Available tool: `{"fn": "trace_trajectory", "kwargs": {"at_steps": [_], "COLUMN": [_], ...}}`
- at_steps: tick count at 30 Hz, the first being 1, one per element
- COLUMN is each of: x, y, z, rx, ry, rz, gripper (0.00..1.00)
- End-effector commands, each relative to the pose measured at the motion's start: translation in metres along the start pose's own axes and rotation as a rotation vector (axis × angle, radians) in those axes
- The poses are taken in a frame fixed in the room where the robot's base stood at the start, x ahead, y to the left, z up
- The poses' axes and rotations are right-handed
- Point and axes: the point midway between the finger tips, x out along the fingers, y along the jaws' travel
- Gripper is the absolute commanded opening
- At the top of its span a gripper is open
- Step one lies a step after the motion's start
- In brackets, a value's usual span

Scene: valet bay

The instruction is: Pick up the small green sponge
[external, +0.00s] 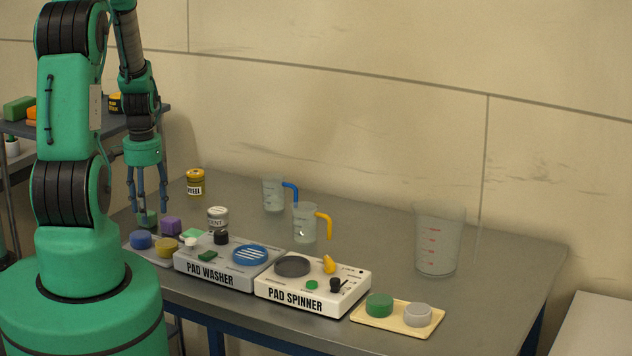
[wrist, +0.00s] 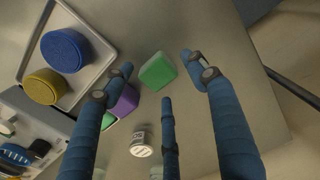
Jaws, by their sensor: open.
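A small green sponge block (wrist: 157,71) lies on the bare tabletop in the wrist view, between the spread fingertips of my gripper (wrist: 160,77). In the external view this dark green block (external: 147,220) is at the table's left end, directly below my gripper (external: 148,208). My gripper points down, its three blue fingers open and empty. The fingertips appear close to the block; contact cannot be told. A lighter green block (external: 192,235) lies beside the purple block (external: 171,225), and it is partly hidden by a finger in the wrist view (wrist: 108,120).
A tray (wrist: 98,75) with round blue and yellow pads is left of the block. The pad washer (external: 215,268) and pad spinner (external: 310,290) stand along the front. A white-lidded jar (external: 217,217), a yellow-lidded jar (external: 195,184) and two jugs stand behind. Table beyond the block is clear.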

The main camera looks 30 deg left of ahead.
Motion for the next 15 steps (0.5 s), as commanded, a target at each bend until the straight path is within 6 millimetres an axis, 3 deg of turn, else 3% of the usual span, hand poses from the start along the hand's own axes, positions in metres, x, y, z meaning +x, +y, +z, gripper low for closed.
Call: {"fn": "trace_trajectory", "kwargs": {"at_steps": [6,15], "x": [0.018,0.019], "y": [0.0,0.0], "z": [0.0,0.0], "rx": [0.0,0.0], "ry": [0.0,0.0], "rz": [0.0,0.0], "gripper": [0.58,0.58]}}
